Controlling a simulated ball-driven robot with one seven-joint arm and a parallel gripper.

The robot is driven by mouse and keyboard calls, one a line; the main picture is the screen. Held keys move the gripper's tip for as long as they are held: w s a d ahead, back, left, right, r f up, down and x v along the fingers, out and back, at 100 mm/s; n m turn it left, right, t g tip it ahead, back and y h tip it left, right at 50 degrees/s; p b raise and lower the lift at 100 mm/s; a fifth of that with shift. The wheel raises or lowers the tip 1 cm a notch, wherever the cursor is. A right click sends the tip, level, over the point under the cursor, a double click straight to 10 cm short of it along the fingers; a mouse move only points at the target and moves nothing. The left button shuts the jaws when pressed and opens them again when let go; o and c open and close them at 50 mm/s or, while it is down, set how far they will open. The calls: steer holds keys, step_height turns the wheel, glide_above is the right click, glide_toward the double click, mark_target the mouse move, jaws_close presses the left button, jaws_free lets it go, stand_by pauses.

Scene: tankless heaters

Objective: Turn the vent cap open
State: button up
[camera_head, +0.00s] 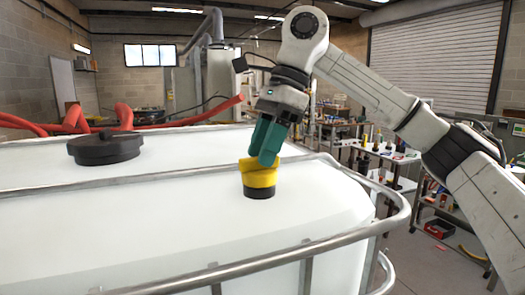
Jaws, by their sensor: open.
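The yellow vent cap (259,174) sits on a black collar on top of a large white tank (150,225), near the tank's right end. My gripper (267,155) has two teal fingers pointing down at the cap from above. The fingertips overlap the cap's top in this view, with one finger in front of the other. The jaws are open. I cannot tell whether the fingers touch the cap or straddle it.
A black lid (104,147) stands on the tank to the left. A metal tube rail (225,272) runs along the tank's near edge and around its right corner. Red hoses (75,122) lie behind the tank. A workbench (385,152) stands at the back right.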

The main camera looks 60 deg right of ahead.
steer(key=b+v, duration=0.1)
steer(key=v, duration=0.9)
stand_by(0.3)
